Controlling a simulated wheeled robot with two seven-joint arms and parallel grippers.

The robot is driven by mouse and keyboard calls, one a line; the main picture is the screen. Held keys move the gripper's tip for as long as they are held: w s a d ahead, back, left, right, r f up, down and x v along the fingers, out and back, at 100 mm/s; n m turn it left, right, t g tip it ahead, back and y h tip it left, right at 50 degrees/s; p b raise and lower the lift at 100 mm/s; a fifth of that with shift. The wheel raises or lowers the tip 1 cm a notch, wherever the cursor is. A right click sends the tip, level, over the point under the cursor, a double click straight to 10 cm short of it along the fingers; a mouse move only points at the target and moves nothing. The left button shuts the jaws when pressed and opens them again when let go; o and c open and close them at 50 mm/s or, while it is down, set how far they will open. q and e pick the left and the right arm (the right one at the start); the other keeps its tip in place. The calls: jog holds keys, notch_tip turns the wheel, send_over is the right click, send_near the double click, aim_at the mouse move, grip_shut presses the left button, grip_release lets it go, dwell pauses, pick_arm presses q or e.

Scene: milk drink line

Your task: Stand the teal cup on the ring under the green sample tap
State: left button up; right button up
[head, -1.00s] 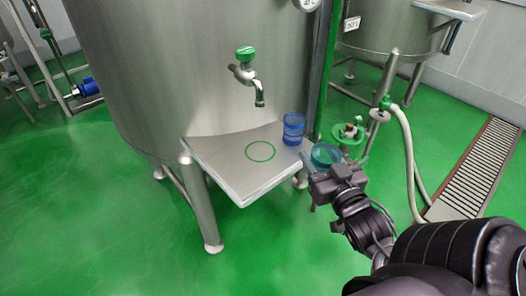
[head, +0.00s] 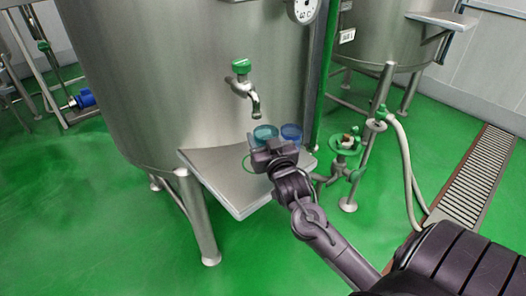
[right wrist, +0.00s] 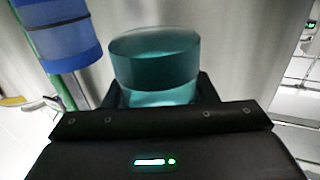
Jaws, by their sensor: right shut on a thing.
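The teal cup (head: 264,134) is upright between the fingers of my right gripper (head: 268,149), which is shut on it. It fills the middle of the right wrist view (right wrist: 155,62). The green sample tap (head: 243,82) hangs from the tank, with its spout above and slightly left of the cup. The green ring (head: 245,163) on the steel shelf (head: 222,185) shows only as an arc at the left of my gripper; the gripper hides the rest. I cannot tell whether the cup's base touches the shelf. My left gripper is not in view.
A blue cup (head: 293,132) stands on the shelf just right of the teal cup; it also shows at the upper left of the right wrist view (right wrist: 65,35). A green post (head: 326,75) and a valve (head: 346,143) are right of the shelf. The shelf's front left is clear.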

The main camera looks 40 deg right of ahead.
jog(key=shift+s+f, duration=0.1)
jog(key=shift+f, duration=0.85)
notch_tip(320, 180, down, 2)
jog(key=shift+f, duration=0.7)
jog(key=o, duration=1)
jog(key=shift+w, duration=0.2)
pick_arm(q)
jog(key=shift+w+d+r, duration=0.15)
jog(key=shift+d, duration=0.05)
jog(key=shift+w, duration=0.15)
